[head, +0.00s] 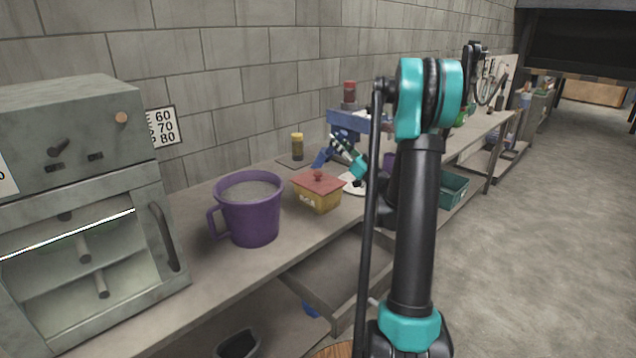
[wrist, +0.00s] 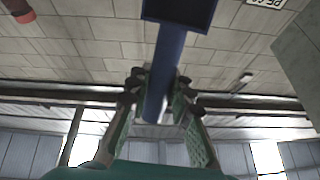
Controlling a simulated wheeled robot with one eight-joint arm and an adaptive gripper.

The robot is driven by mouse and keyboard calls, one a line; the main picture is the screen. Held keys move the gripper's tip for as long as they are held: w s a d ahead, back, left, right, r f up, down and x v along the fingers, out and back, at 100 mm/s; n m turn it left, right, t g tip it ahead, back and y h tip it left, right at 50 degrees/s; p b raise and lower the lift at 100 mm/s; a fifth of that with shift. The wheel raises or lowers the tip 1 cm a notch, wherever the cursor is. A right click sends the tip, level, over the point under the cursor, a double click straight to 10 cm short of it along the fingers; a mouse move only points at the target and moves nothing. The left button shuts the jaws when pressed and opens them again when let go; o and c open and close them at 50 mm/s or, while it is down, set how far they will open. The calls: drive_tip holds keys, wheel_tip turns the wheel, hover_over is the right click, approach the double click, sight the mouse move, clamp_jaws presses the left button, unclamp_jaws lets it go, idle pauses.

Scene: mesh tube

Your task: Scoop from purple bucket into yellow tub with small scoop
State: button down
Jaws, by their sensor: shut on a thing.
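The purple bucket (head: 250,215) stands upright on the bench, its handle to the left and pale grey contents (head: 250,190) near the rim. My gripper (head: 345,150) is above and behind the tub, partly hidden by my arm. In the wrist view my gripper (wrist: 158,85) is shut on the blue handle of the small scoop (wrist: 162,65). The scoop (head: 322,157) also shows in the head view, above the bench.
A grey oven-like cabinet (head: 85,190) stands left of the bucket. A yellow-and-dark jar (head: 297,146) stands near the wall. A blue stand (head: 350,120) bears a red-topped jar (head: 349,91). A white plate (head: 352,188) lies behind the tub. A green bin (head: 453,190) is farther right.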

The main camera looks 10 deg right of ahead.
drive_tip(key=s+d+f+t, duration=0.1)
drive_tip(key=d+f+m+t+y, duration=0.1)
drive_tip(key=shift+s+f+t, duration=0.35)
drive_tip(key=shift+t, duration=0.05)
idle(0.6)
drive_tip(key=a+r+g, duration=0.1)
drive_tip(key=w+a+r+g, duration=0.1)
drive_tip(key=shift+w+r+n+g+h, duration=0.2)
drive_tip(key=shift+r+n+g+h, duration=0.1)
drive_tip(key=shift+n+h, duration=0.1)
drive_tip(key=shift+w+a+r+g, duration=0.25)
drive_tip(key=shift+w+g, duration=0.05)
drive_tip(key=shift+g, duration=0.1)
